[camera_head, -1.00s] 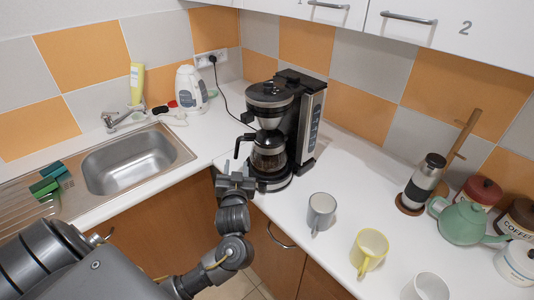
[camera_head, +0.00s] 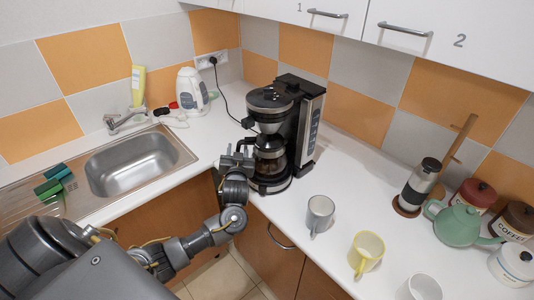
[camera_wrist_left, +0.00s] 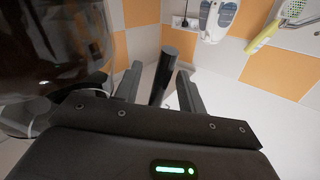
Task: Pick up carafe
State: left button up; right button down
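The glass carafe (camera_head: 270,160) with a dark handle sits in the black coffee maker (camera_head: 296,128), on its base under the filter part. In the left wrist view the carafe's dark glass (camera_wrist_left: 52,40) fills the upper left. My left gripper (camera_head: 238,153) is at the carafe's left side, at handle height. In the left wrist view its two fingers (camera_wrist_left: 160,85) are apart, with the dark handle (camera_wrist_left: 164,75) between them and a visible gap on the right. The gripper partly hides the handle in the head view. My right gripper is not in view.
A grey mug (camera_head: 320,213), a yellow mug (camera_head: 366,252) and a white mug (camera_head: 422,288) stand right of the machine. A sink (camera_head: 140,160) lies left, a white kettle (camera_head: 190,92) behind. A green teapot (camera_head: 460,224) and canisters stand far right.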

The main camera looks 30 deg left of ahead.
pick_arm(q)
jog(key=shift+w+a+f, duration=0.1)
jog(key=shift+w+a, duration=0.2)
jog(key=shift+w, duration=0.2)
jog(key=shift+s, duration=0.1)
grip_shut()
dwell(0.9)
